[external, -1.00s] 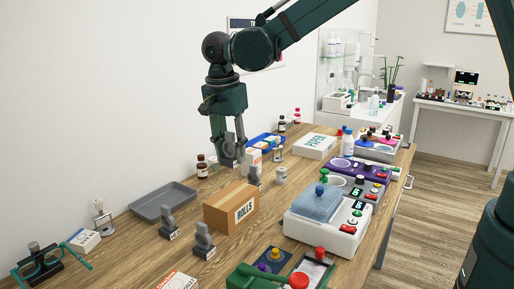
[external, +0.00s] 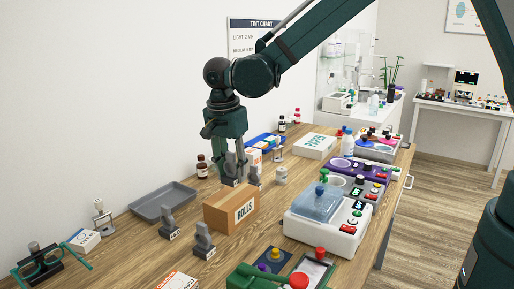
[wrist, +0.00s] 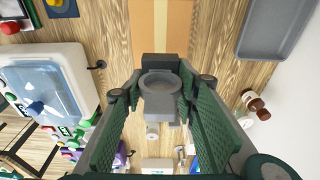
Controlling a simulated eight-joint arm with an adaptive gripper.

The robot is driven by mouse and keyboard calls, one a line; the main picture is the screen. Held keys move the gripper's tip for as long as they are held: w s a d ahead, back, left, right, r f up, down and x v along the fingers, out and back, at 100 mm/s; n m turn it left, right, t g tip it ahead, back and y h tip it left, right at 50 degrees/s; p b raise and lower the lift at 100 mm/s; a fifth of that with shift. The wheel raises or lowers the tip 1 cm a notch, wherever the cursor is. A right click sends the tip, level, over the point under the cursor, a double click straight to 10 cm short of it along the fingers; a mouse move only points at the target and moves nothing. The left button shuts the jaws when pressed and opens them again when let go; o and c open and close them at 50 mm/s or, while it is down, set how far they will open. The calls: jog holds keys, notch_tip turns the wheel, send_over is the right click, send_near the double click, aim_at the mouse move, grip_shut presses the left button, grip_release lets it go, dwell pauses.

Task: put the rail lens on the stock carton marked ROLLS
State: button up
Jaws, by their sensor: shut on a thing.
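My gripper (external: 232,160) is shut on a grey rail lens (external: 232,174), which hangs upright below it. In the wrist view the lens shows its round ring (wrist: 160,92) between the fingers (wrist: 160,108). The brown stock carton marked ROLLS (external: 228,211) stands closed on the table, its label facing front right. It also shows in the wrist view (wrist: 160,28), beyond the lens. The lens foot appears at the carton's back top edge in the external view; I cannot tell whether they touch.
Grey lens pieces stand left of the carton (external: 167,222), in front (external: 203,241) and behind it (external: 254,177). A grey tray (external: 162,202) lies at left. A white device with a blue lid (external: 326,225) stands at right. A brown bottle (external: 202,166) stands near the wall.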

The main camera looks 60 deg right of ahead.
aim_at(229, 153)
jog(key=shift+f, duration=1.9)
jog(key=shift+f, duration=0.15)
jog(key=o, duration=1)
jog(key=shift+c, duration=0.2)
jog(key=r, duration=0.4)
jog(key=a+r, duration=0.1)
jog(key=r, duration=0.7)
jog(key=shift+a+r, duration=0.15)
jog(key=shift+a, duration=0.25)
